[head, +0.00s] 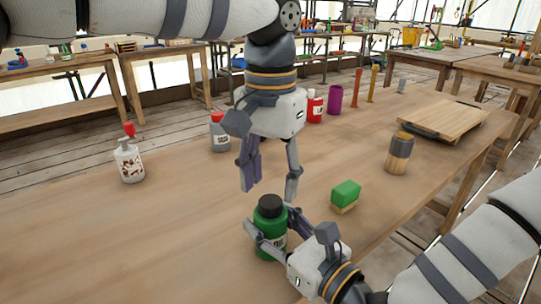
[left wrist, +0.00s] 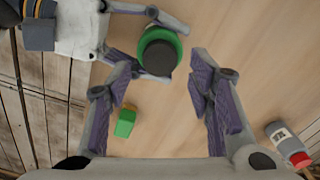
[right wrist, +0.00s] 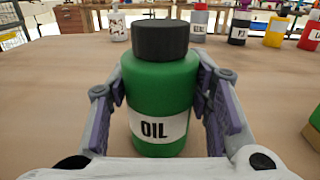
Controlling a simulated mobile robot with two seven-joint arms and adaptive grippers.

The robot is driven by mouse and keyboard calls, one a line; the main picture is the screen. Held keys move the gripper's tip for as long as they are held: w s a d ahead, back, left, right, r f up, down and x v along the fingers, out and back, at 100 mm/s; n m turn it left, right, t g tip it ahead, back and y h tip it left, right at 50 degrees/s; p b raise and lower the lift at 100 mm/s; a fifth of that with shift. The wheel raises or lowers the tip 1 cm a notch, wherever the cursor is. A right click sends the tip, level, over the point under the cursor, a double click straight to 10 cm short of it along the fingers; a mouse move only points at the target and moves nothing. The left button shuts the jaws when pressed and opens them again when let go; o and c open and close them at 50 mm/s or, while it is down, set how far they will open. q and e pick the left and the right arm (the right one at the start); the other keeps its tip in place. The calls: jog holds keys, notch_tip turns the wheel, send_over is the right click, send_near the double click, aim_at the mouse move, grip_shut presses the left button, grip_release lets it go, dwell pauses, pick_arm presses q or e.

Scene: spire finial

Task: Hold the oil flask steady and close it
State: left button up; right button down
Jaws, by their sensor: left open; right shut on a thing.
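The green oil flask (head: 268,234) stands upright on the wooden table in the head view, its black cap (head: 270,206) on top. In the right wrist view the flask (right wrist: 160,95) shows its white OIL label, and the cap (right wrist: 160,39) sits on its neck; I cannot tell how tight it is. My right gripper (head: 273,228) is shut on the flask's body, one finger on each side. My left gripper (head: 269,194) is open and empty, pointing down above the cap. The left wrist view shows the cap (left wrist: 159,57) from above, beyond the open fingers.
A green-topped block (head: 345,194) lies right of the flask. A wooden jar (head: 398,153) and a board (head: 448,120) are farther right. A white bottle (head: 129,160), a grey bottle (head: 219,133) and a red bottle (head: 315,107) stand behind. The table's left front is clear.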

aim_at(271, 201)
pick_arm(q)
jog(key=shift+f, duration=1.8)
grip_shut()
jog(key=shift+o, duration=0.7)
grip_release()
notch_tip(271, 201, up, 12)
